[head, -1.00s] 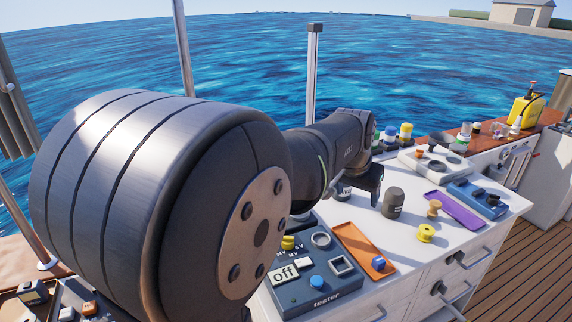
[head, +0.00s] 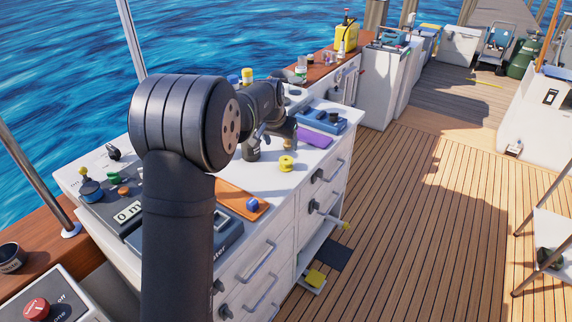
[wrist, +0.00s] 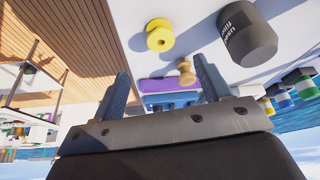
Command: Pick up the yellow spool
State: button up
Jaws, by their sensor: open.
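The yellow spool (head: 287,163) lies on the white counter near its front edge in the head view. In the wrist view the spool (wrist: 160,36) shows beyond the fingertips, closer to the left finger, with nothing touching it. My gripper (wrist: 164,78) is open, and no object is held between its two blue-grey fingers. In the head view my gripper (head: 262,132) is above the counter, behind and left of the spool, partly hidden by my arm.
A dark jar (wrist: 246,34) stands close by the right finger. A wooden spool-like piece (wrist: 186,72), a purple tray (head: 314,137) and a blue box (head: 322,121) are beyond. An orange tray (head: 238,200) with a blue knob lies left of the spool. The deck is right of the counter.

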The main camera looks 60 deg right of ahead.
aim_at(286, 160)
jog(key=x, duration=1.2)
jog(key=shift+d+f, duration=0.1)
jog(key=c, duration=1.1)
